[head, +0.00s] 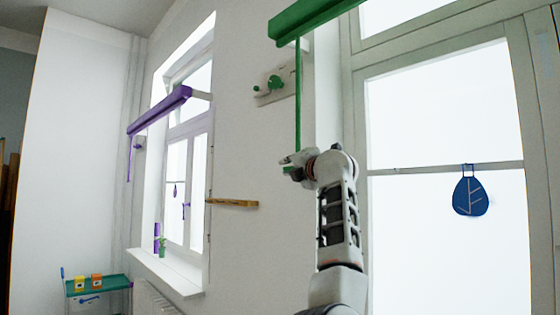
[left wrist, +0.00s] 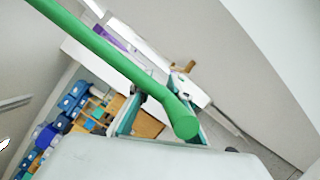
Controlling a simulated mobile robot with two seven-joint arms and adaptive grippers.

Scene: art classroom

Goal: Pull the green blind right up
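The green blind (head: 310,14) shows as a long bar at the top of the head view, above the right window and partly cut off by the frame. I see no green cloth below it. A thin green pull cord or rod (head: 298,92) hangs from its left end down to my left gripper (head: 298,166). In the left wrist view the green pull (left wrist: 110,55) slants in from the top left and its rounded end lies at my left gripper (left wrist: 162,105). The fingers look apart, with the pull's end between or in front of them. My right gripper is out of view.
A purple blind (head: 160,110) hangs at the left window. A wall plate with green knobs (head: 275,84) is behind the cord. A yellow wooden strip (head: 232,203) sticks out from the wall. A blue leaf ornament (head: 470,196) hangs at the right window. A green-topped trolley (head: 98,285) stands lower left.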

